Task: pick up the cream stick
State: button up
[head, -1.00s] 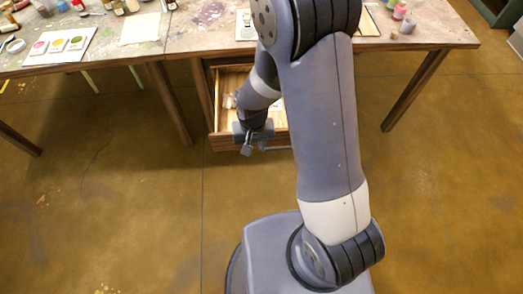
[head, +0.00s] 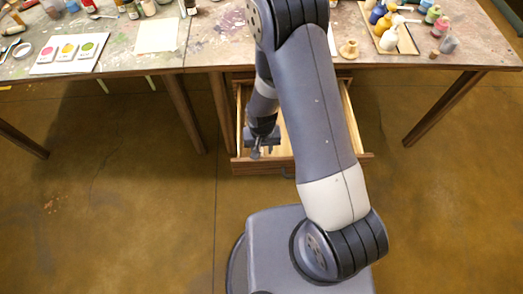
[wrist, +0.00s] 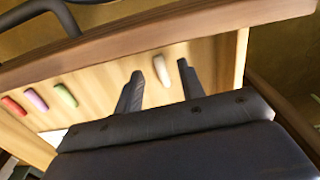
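The cream stick (wrist: 161,70) lies on the light wooden floor of the open drawer (wrist: 215,52) in the wrist view. My gripper (wrist: 159,70) is open, with one dark finger on each side of the stick in the picture. The stick looks apart from both fingers, nearer the right one; the height gap cannot be told. In the head view my gripper (head: 258,150) hangs over the left part of the drawer (head: 240,163), near its front. The stick cannot be made out there.
Red (wrist: 13,106), pink (wrist: 36,99) and green (wrist: 66,95) sticks lie in the drawer, left of the cream one. The drawer's front wall (wrist: 150,35) crosses the wrist view.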

aim_at(262, 154)
jog(key=shift+f, duration=0.95)
jog(key=shift+c, duration=0.5)
jog(key=c, duration=0.7)
jog(key=shift+o, duration=0.2)
jog(key=shift+r, duration=0.1)
notch_tip(262, 154, up, 10)
jog(key=shift+p, duration=0.35)
